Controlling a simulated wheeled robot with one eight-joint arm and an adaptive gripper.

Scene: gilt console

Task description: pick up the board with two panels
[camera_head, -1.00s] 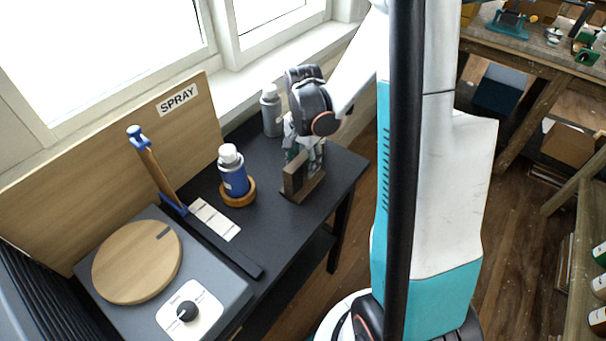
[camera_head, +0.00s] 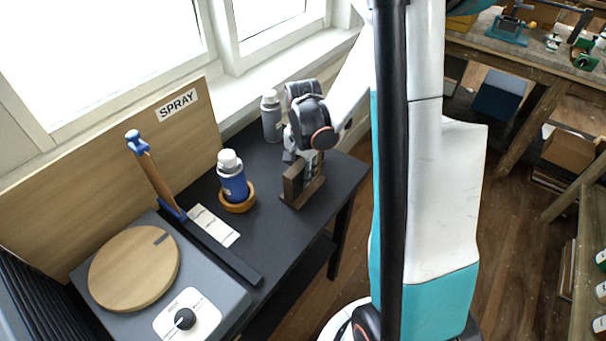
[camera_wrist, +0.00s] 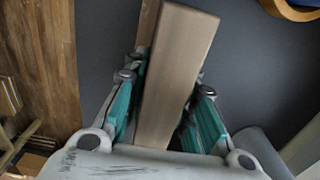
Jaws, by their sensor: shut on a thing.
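The board with two panels (camera_head: 293,186) is brown wood, with upright panels on a flat base, and stands on the dark table near its right end. My gripper (camera_head: 305,160) reaches down over it from above and partly hides it. In the wrist view the board (camera_wrist: 178,65) runs up between the two teal-sided fingers of my gripper (camera_wrist: 166,86), which are shut on it. A second panel edge shows just left of the nearer one. The base appears to rest on the table.
A blue spray can (camera_head: 233,180) stands in a wooden ring (camera_head: 240,203) left of the board. A grey can (camera_head: 271,118) stands behind, near the window. A turntable (camera_head: 135,268) and the SPRAY backboard (camera_head: 110,165) fill the left. The table (camera_head: 270,215) is bare in front.

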